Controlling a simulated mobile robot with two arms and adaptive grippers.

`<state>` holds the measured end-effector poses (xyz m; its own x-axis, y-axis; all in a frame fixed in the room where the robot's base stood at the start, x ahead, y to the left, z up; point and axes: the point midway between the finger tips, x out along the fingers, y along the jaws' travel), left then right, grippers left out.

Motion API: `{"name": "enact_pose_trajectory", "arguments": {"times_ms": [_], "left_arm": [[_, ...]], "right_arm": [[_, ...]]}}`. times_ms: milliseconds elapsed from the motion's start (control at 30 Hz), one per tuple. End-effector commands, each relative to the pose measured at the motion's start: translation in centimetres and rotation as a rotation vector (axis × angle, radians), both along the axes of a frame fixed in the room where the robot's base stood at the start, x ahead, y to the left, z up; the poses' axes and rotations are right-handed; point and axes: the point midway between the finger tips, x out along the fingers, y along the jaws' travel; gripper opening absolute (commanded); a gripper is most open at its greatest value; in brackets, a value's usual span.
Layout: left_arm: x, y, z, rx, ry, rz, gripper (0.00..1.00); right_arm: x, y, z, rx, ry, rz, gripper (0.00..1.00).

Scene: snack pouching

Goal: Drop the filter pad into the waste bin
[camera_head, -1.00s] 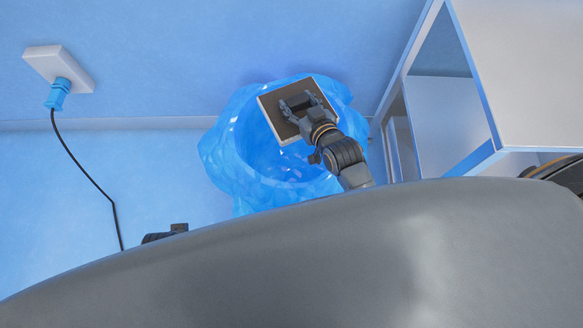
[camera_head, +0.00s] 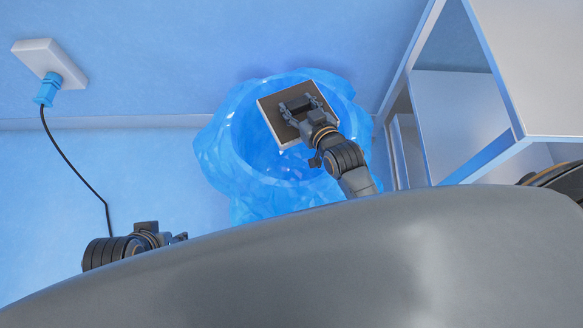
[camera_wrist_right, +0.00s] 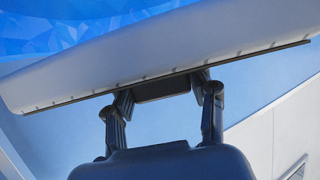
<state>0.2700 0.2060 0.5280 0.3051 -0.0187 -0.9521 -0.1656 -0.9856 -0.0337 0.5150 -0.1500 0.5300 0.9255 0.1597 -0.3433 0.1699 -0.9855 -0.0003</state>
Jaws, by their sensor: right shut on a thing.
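The filter pad (camera_head: 281,124) is a square with a dark face and a pale rim. It is held over the right part of the opening of the waste bin (camera_head: 215,152), which has a crumpled blue liner. My right gripper (camera_head: 301,108) is shut on the pad. In the right wrist view, the pad's pale side (camera_wrist_right: 100,75) spans the picture above the fingers (camera_wrist_right: 163,88), with blue liner (camera_wrist_right: 50,32) behind it. My left gripper (camera_head: 182,238) shows partly at the lower left, away from the bin, its fingers too hidden to read.
A white shelf unit (camera_head: 545,70) stands close on the right of the bin. A wall socket (camera_head: 42,62) with a blue plug (camera_head: 46,90) and black cord (camera_head: 75,170) is at the left.

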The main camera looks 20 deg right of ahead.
Motion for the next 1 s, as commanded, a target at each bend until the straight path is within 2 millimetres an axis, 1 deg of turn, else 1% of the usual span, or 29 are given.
{"name": "enact_pose_trajectory", "arguments": {"times_ms": [267,300,400,767,867,1000], "left_arm": [[0.0,0.0,0.1,0.000,0.000,0.000,0.38],[0.0,0.0,0.1,0.000,0.000,0.000,0.38],[0.0,0.0,0.1,0.000,0.000,0.000,0.38],[0.0,0.0,0.1,0.000,0.000,0.000,0.38],[0.0,0.0,0.1,0.000,0.000,0.000,0.38],[0.0,0.0,0.1,0.000,-0.001,0.000,0.38]], "right_arm": [[0.0,0.0,0.1,0.000,-0.002,0.000,0.17],[0.0,0.0,0.1,0.000,-0.002,0.000,0.64],[0.0,0.0,0.1,0.000,-0.002,0.000,0.82],[-0.2,0.0,0.0,0.000,0.002,0.000,0.82],[-1.0,-0.2,0.2,-0.001,0.003,0.000,0.82],[-3.4,-0.6,1.1,-0.002,0.003,0.001,0.82]]}}
